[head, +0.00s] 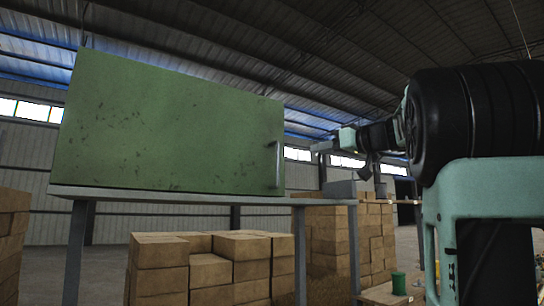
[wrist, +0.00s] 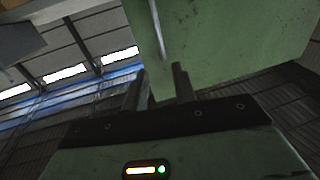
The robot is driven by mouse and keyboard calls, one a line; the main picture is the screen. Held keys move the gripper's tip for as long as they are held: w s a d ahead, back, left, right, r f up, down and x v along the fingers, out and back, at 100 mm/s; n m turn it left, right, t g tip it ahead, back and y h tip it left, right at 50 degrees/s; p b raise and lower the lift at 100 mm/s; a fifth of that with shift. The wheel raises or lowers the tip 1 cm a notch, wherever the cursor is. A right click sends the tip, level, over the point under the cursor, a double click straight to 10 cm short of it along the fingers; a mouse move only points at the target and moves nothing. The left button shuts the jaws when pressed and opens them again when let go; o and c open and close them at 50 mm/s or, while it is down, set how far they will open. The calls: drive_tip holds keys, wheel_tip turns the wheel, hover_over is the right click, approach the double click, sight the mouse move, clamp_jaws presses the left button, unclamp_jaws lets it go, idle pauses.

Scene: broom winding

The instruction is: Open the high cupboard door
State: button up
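The green cupboard (head: 165,125) stands on a raised grey shelf, and its speckled door face is closed as far as I can see. A thin vertical handle (head: 278,165) is at the door's right edge. My gripper (head: 318,147) is to the right of the handle in the head view, apart from it. In the wrist view the two dark fingers of my gripper (wrist: 160,70) are spread with nothing between them. The handle (wrist: 158,30) shows ahead of the fingertips, roughly in line with the gap, against the green door (wrist: 230,30).
The grey shelf (head: 190,197) on metal legs carries the cupboard. Stacked cardboard boxes (head: 210,268) stand below and behind it. A green bucket (head: 398,283) is at the lower right. The air between gripper and door looks clear.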

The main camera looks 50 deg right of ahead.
drive_tip(key=p, duration=0.8)
approach(281, 157)
drive_tip(key=w+a+f, duration=0.1)
drive_tip(key=w+a, duration=0.4)
drive_tip(key=w, duration=0.1)
drive_tip(key=shift+w+d+f, duration=0.2)
drive_tip(key=shift+w+f, duration=0.25)
drive_tip(key=shift+w, duration=0.2)
clamp_jaws()
